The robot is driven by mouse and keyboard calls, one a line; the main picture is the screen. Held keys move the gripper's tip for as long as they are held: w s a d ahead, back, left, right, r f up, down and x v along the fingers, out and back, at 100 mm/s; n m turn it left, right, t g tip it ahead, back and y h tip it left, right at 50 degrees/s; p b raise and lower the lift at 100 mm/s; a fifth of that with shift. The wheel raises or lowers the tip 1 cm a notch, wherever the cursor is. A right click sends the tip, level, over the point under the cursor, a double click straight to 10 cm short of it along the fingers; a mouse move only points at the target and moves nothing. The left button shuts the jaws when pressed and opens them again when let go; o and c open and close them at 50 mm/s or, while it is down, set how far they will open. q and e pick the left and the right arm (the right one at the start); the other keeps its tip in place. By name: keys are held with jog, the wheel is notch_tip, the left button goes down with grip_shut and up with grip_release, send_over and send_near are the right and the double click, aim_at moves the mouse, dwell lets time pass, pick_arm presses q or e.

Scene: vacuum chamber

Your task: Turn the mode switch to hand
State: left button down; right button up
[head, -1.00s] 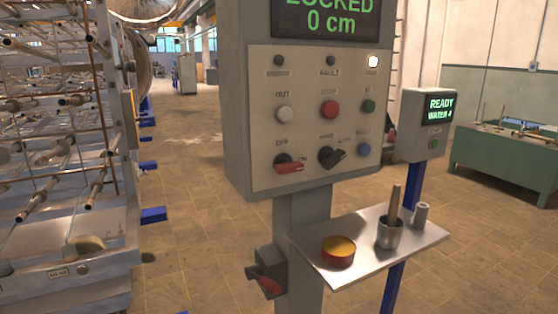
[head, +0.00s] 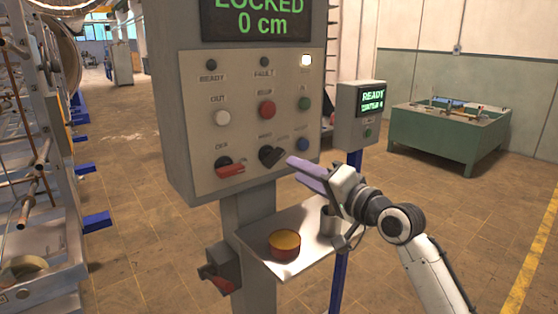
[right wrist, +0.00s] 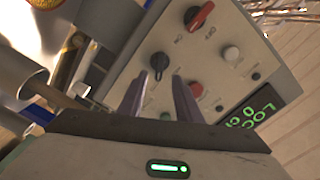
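The mode switch (head: 271,155) is a black rotary knob in the bottom row of the grey control panel (head: 235,125). Its handle points to the upper right, towards the right-hand label; the small labels are blurred. My right gripper (head: 293,167) is in front of the panel, just right of the knob in the head view. In the right wrist view the knob (right wrist: 160,63) shows beyond and between my two spread fingertips (right wrist: 160,82). The gripper is open and empty, and a small gap to the knob seems to remain. My left gripper is not in view.
The display (head: 258,18) reads LOCKED 0 cm.

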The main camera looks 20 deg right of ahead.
aim_at(277, 160)
jog(key=x, duration=0.8)
jog(key=shift+w+a+f, duration=0.1)
jog(key=shift+w, duration=0.1)
grip_shut()
